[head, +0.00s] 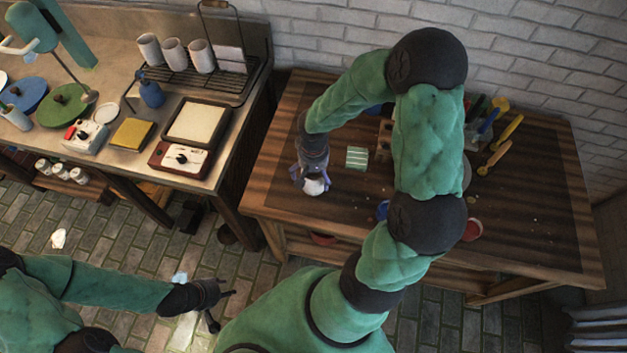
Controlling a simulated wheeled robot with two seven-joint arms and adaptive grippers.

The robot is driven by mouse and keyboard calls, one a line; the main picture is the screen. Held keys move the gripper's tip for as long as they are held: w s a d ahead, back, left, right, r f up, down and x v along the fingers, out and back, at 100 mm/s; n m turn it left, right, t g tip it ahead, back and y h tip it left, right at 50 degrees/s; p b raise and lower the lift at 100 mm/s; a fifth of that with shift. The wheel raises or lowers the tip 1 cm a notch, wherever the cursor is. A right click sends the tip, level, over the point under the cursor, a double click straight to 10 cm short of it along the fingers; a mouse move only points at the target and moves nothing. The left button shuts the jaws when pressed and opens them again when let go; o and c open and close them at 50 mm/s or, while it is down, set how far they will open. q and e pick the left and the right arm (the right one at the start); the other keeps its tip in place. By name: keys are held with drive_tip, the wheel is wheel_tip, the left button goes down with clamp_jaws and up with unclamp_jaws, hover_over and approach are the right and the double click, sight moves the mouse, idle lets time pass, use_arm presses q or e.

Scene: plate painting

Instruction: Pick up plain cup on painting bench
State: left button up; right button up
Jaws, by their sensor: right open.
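A plain white cup (314,187) stands on the wooden bench (268,203), near its front left edge. My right gripper (312,182) reaches down over this cup from above. Its fingers are open around the cup, and they and the wrist hide part of it. I cannot tell whether the fingers touch it. My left gripper (226,310) is open and empty, low over the brick floor, apart from both worktops.
Brushes (507,132) and small paint pots (472,230) are further right, partly behind my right arm. The left counter (205,178) holds a wire rack (226,84) with three pale cups (173,54).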

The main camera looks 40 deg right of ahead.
drive_tip(key=shift+f, duration=0.95)
drive_tip(key=c, duration=1.4)
drive_tip(key=shift+r, duration=0.1)
